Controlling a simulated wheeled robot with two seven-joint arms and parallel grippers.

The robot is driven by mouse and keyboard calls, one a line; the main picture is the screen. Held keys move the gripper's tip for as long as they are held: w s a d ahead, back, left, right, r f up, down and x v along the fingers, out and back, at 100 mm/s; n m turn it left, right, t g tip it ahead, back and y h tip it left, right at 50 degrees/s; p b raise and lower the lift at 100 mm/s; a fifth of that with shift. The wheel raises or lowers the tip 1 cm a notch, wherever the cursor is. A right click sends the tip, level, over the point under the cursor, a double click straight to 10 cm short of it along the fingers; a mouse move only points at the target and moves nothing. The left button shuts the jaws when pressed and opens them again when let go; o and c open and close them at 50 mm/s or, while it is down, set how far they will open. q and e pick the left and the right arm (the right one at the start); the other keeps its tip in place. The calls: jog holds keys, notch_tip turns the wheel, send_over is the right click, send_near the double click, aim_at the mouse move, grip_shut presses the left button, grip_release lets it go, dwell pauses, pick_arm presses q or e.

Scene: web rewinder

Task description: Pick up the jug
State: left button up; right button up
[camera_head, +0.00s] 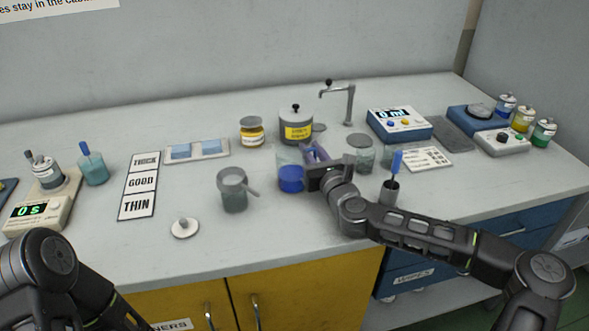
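A grey, see-through jug-like vessel (233,194) stands upright on the counter, left of centre, with a short handle-like piece sticking out to its right. I take it to be the jug. My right gripper (322,174) is to its right, apart from it, close beside a blue cup (291,180) and a purple item (314,153). The fingers of the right gripper are mostly hidden by its own body, so I cannot tell whether they are open or touching anything. My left arm shows at the lower left, but its gripper is not visible.
A white lid (185,228) lies at the front. A lidded grey pot (296,129), an amber jar (251,132) and a tap (348,104) stand behind. A clear jar (360,152) and a dark holder with a blue-handled tool (389,192) are right of the gripper.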

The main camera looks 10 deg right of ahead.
jog(key=shift+w, duration=0.2)
jog(key=shift+c, duration=0.2)
grip_shut()
dwell(1.4)
